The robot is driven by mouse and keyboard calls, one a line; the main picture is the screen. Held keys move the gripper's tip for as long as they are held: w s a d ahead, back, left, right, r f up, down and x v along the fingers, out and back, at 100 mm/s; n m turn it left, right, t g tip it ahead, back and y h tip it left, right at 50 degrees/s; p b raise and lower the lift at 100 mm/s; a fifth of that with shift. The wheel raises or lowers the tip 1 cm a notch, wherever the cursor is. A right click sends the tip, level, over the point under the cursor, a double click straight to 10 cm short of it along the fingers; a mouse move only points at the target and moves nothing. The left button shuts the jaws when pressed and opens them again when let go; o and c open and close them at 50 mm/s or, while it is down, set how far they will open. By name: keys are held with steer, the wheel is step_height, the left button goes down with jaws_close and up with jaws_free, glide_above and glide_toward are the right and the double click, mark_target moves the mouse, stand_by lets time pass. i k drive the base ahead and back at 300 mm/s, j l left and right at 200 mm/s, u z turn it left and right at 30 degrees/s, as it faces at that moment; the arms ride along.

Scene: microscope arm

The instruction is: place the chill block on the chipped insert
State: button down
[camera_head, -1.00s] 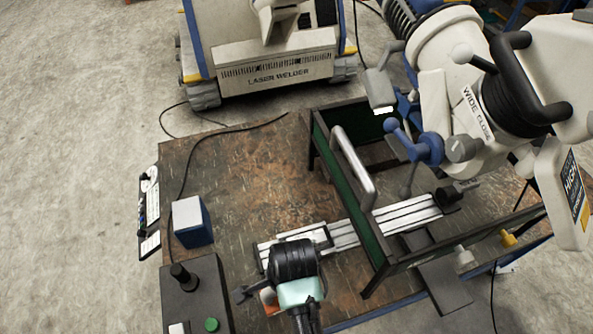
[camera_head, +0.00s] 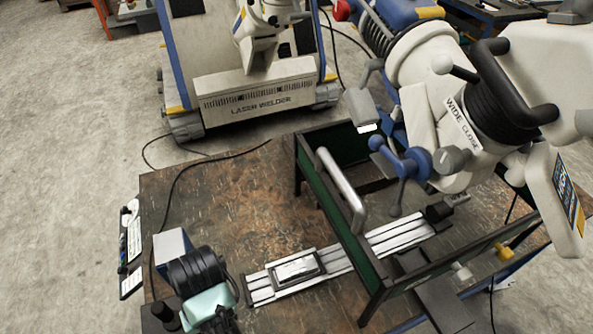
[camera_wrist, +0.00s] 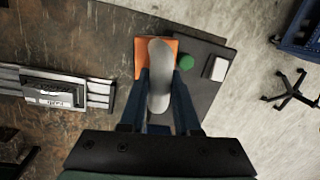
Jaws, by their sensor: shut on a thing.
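My gripper (camera_wrist: 160,76) is shut on a grey rounded handle in the wrist view. An orange block (camera_wrist: 141,60) shows at the far end of this handle; I take it to be the chill block. It is seen over the dark control box, and its height above it is unclear. In the head view my wrist is at the lower left, and it hides the fingers and the block. A bright metal insert (camera_head: 297,268), apparently the chipped insert, sits in a holder on the slotted rail (camera_head: 350,258). It also shows at the left of the wrist view (camera_wrist: 50,93), apart from my gripper.
A green-walled frame with a metal handle (camera_head: 341,188) stands over the rail's right part. The microscope arm (camera_head: 440,110) is above it. A blue-and-white box (camera_head: 171,247) is beside my wrist. The control box (camera_wrist: 205,90) has a green button. The table's middle is clear.

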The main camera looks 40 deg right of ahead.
mark_target(298, 266)
steer(key=k+z, duration=0.1)
steer(key=k, duration=0.55)
steer(key=k+l+z, duration=0.1)
steer(key=k, duration=0.5)
steer(key=z, duration=0.95)
steer(key=i+j+z, duration=0.1)
steer(key=z, duration=0.2)
steer(key=i+j+z, duration=0.1)
steer(key=j+z, duration=0.2)
steer(key=i+j, duration=0.1)
steer(key=j, duration=0.35)
steer(key=i+j, duration=0.15)
steer(key=j, duration=0.25)
steer(key=i+j, duration=0.1)
steer(key=j, duration=0.35)
steer(key=i+j, duration=0.1)
steer(key=j, duration=0.35)
steer(key=i+j, duration=0.1)
steer(key=j, duration=0.35)
